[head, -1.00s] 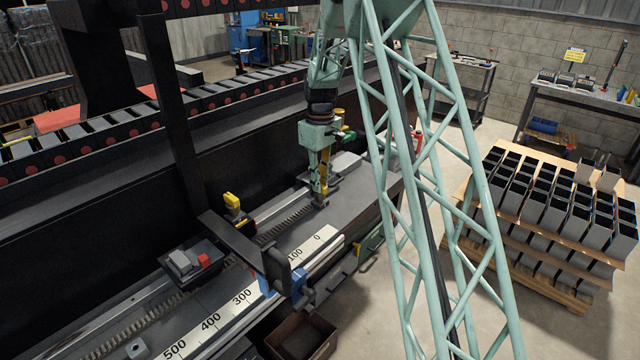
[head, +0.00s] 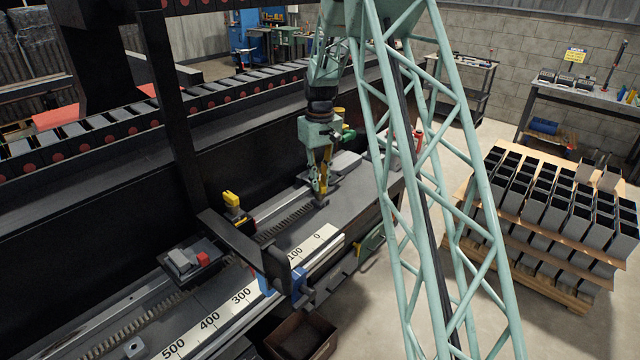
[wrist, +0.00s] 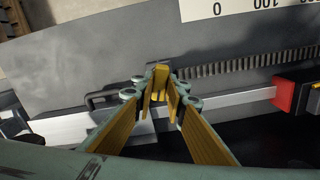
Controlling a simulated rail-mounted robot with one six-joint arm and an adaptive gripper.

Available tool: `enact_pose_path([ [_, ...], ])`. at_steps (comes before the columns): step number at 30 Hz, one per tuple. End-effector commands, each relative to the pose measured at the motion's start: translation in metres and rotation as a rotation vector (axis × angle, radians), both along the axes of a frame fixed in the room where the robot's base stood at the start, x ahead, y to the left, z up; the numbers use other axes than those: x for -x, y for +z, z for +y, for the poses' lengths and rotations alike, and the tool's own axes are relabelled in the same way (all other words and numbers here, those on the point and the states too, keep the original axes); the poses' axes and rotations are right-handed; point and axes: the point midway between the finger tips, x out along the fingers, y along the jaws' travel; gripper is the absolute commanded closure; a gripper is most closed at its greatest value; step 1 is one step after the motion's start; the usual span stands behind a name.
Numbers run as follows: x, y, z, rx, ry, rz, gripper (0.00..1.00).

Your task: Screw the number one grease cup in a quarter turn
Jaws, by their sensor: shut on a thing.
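My gripper (head: 320,193) points down at the far end of the machine bed, beyond the zero end of the scale. In the wrist view my gripper (wrist: 160,97) has its yellow-padded fingers closed together around a small yellow piece, which appears to be the grease cup (wrist: 160,76). The fingers hide most of it, and no number on it can be read. A small grey block (head: 323,203) shows at the fingertips in the head view. How deep the cup sits cannot be told.
A toothed rack (head: 285,220) runs along the bed beside the white scale (head: 240,296). A black handle (wrist: 100,99) and a red-ended block (wrist: 284,93) flank the fingers. The bed right of my gripper is mostly clear.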

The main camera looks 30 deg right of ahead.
Motion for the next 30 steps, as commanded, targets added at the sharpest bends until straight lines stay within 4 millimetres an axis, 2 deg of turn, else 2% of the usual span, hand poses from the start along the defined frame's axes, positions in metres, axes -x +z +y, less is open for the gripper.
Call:
enact_pose_path([
  [30,-0.0001,0.0,-0.0001,0.0,-0.794,-0.001,0.98],
])
